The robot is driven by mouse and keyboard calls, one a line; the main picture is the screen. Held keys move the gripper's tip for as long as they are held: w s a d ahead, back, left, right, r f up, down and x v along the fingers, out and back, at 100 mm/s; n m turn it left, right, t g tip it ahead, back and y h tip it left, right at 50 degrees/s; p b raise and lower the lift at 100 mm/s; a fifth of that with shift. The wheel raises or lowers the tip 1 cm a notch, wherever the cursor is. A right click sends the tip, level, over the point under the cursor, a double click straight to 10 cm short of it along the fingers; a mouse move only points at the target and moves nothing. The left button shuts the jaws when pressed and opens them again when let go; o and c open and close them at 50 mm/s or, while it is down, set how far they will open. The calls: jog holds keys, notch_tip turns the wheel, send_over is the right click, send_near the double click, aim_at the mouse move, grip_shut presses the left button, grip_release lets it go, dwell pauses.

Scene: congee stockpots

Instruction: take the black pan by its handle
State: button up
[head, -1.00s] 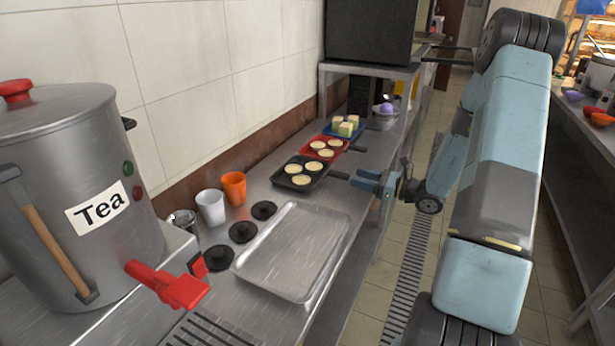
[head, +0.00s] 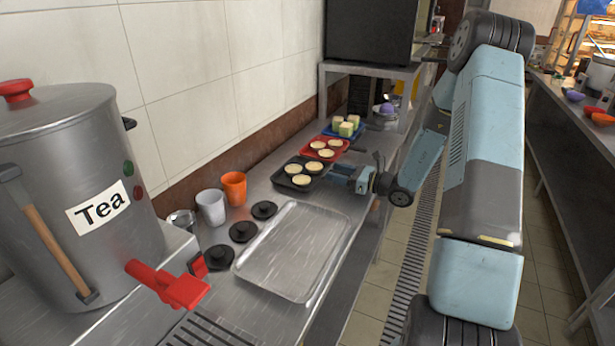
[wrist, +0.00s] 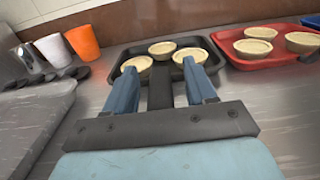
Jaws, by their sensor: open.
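The black pan (head: 281,179) lies flat on the steel counter with round pale tarts in it. In the wrist view the pan (wrist: 209,47) is straight ahead. Its dark handle (wrist: 160,90) points toward my gripper and lies between the two blue fingers. My gripper (wrist: 158,70) is open, with a finger on each side of the handle and a gap visible on both sides. In the head view my gripper (head: 341,173) is at the right side of the pan and hides much of the handle.
A red pan (head: 338,145) with tarts and a blue tray (head: 361,127) with cubes lie behind the black pan. An empty metal tray (head: 290,250) lies in front. Orange (head: 234,187) and white cups (head: 211,207) stand at left, near a tea urn (head: 75,190).

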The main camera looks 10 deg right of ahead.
jog(key=shift+c, duration=0.4)
grip_shut()
jog(key=shift+r, duration=0.1)
